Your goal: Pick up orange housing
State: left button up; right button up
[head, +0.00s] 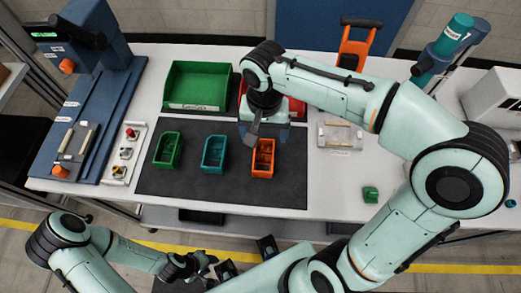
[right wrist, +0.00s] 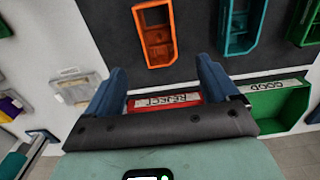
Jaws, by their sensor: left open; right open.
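The orange housing (head: 263,158) is an open, box-like part on the dark mat, at the right end of a row of housings. It also shows at the top of the right wrist view (right wrist: 157,33). My right gripper (head: 266,133) is just behind and above it in the head view, pointing down. Its two blue fingers (right wrist: 160,82) are apart with nothing held between them, and the housing lies beyond their tips. My left gripper (head: 214,264) is low in front of the table, away from the housings, open; no held object is visible.
A teal housing (head: 214,154) and a green housing (head: 168,150) stand left of the orange one. Behind are a green bin (head: 198,86) and a red bin (right wrist: 168,101) labelled REJECT, partly hidden by my right arm. The mat's front strip (head: 220,192) is clear.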

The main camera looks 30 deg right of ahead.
send_over(264, 157)
jog(key=f, duration=0.5)
jog(key=shift+w+d+f+b, duration=0.1)
jog(key=shift+w+f+b, duration=0.2)
jog(key=f, duration=0.5)
jog(key=shift+s, duration=0.25)
jog(key=shift+r, duration=0.1)
jog(key=c, duration=1.1)
